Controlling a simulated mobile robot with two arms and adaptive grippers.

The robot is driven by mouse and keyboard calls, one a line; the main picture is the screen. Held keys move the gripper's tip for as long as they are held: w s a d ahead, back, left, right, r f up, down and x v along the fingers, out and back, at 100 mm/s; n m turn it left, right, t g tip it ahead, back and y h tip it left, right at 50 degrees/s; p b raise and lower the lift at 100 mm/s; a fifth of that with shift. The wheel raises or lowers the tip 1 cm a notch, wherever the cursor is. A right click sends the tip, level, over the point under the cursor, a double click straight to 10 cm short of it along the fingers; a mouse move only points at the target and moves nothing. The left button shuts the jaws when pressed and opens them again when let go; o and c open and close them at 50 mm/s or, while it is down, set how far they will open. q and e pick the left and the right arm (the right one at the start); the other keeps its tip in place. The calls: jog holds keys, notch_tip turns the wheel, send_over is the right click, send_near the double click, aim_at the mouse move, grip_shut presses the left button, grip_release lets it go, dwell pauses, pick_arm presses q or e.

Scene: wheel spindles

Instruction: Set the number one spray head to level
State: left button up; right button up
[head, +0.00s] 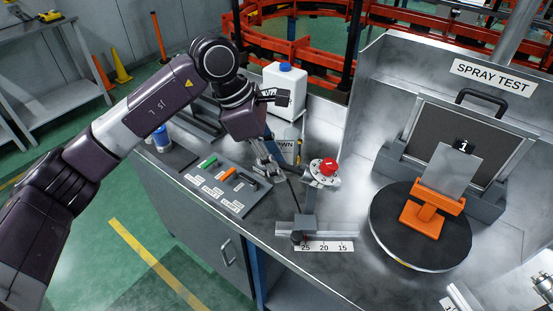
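A metallic spray head (316,181) with a red knob (328,166) stands above a sliding block (304,225) on a rail. The rail has a scale (324,246) reading 25, 20, 15. I see no number on the head, and its exact tilt is hard to tell. My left gripper (272,170) points down just left of the head. Its fingers are small and overlap the background, so I cannot tell whether they are open or touch the head. A grey panel marked 1 (451,172) stands on an orange holder (423,219).
The panel's holder sits on a dark turntable (385,227) in a metal booth signed SPRAY TEST (493,77). A white jug (287,84) stands behind my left gripper. Green, orange and dark handled tools lie on a labelled mat (222,191) to the left.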

pick_arm(q)
jog(key=shift+c, duration=0.5)
grip_shut()
